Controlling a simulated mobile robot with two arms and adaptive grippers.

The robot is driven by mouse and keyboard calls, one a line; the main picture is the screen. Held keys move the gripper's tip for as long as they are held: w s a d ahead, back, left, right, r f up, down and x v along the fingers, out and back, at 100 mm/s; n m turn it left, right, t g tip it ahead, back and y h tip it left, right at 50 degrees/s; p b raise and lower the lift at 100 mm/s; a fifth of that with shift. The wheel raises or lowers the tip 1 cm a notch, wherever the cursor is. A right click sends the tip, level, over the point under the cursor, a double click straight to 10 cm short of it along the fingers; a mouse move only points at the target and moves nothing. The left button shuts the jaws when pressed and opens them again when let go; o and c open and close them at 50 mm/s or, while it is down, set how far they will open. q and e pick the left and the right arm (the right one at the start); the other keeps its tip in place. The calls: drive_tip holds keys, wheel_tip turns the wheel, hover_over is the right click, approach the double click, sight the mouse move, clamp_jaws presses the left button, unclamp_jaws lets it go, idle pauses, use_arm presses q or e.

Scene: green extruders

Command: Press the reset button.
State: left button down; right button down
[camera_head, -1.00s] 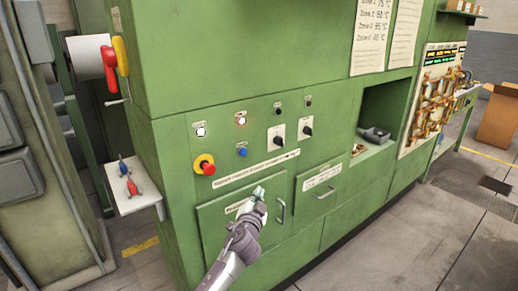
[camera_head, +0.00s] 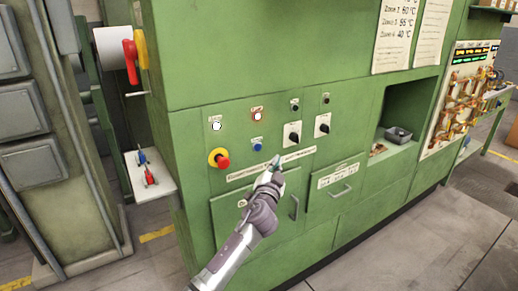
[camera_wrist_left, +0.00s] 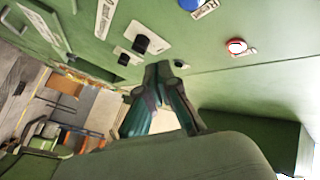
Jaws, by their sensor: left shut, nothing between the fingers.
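A blue button (camera_head: 257,144) sits in the lower row and shows at the top edge of the left wrist view (camera_wrist_left: 190,4). A lit red-and-white button (camera_head: 257,115) is above it, also in the wrist view (camera_wrist_left: 237,46). A white lit button (camera_head: 216,126) is left of it. My left gripper (camera_head: 275,163) is shut and empty, in front of the panel, right of and below the blue button. My right gripper is out of view.
A red emergency knob (camera_head: 220,160) on a yellow base sticks out at the lower left. Two black rotary switches (camera_head: 292,139) stand to the right. Drawers with handles (camera_head: 294,208) are below. A small side shelf (camera_head: 150,182) holds red and blue items.

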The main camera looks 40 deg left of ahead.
sight(258, 147)
use_arm(q)
drive_tip(key=shift+w+a+b, duration=0.15)
drive_tip(key=shift+w+a, duration=0.3)
drive_tip(key=shift+a, duration=0.65)
drive_tip(key=shift+w+a+b, duration=0.2)
drive_tip(key=shift+w+a, duration=0.2)
drive_tip(key=shift+a, duration=0.7)
drive_tip(key=shift+w+a+b, duration=0.15)
drive_tip(key=shift+w+a, duration=0.3)
drive_tip(key=shift+a, duration=0.65)
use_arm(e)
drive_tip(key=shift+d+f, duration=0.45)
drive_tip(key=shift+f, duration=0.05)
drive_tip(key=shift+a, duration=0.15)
use_arm(q)
drive_tip(key=shift+a, duration=0.15)
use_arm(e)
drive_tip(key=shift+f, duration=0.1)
use_arm(q)
drive_tip(key=shift+w+a, duration=0.15)
drive_tip(key=shift+a, duration=0.1)
drive_tip(key=shift+w+a+b, duration=0.15)
drive_tip(key=shift+a+b, duration=0.2)
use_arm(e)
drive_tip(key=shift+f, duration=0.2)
use_arm(q)
drive_tip(key=shift+s+d, duration=0.3)
drive_tip(key=shift+d, duration=0.45)
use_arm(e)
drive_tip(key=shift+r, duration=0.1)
